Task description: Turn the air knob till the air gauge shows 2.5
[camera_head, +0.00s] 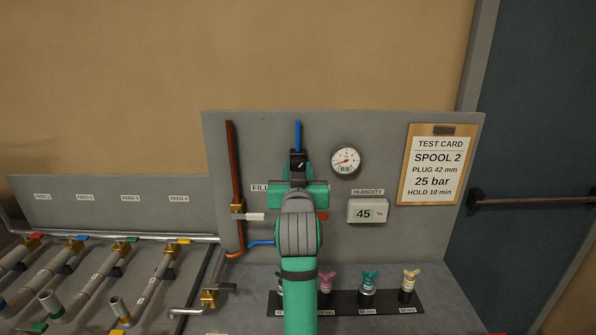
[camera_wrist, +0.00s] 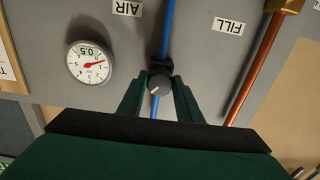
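The air knob (camera_wrist: 159,84) is a small dark round knob with a pale pointer mark, on the blue air pipe (camera_wrist: 168,30). My gripper (camera_wrist: 161,78) has one finger on each side of the knob, close to it; whether both fingers touch it I cannot tell. In the head view my gripper (camera_head: 299,164) is at the panel, below the upper blue pipe, and mostly hides the knob. The air gauge (camera_head: 345,161) is a round white dial with a red needle and reads 0.5. It also shows in the wrist view (camera_wrist: 89,63), upside down.
A red-brown fill pipe (camera_head: 232,170) with a valve runs left of my arm. A humidity display (camera_head: 367,211) reading 45 and a test card (camera_head: 437,165) are to the right. Several wing-topped plugs stand on a black strip (camera_head: 340,303) below.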

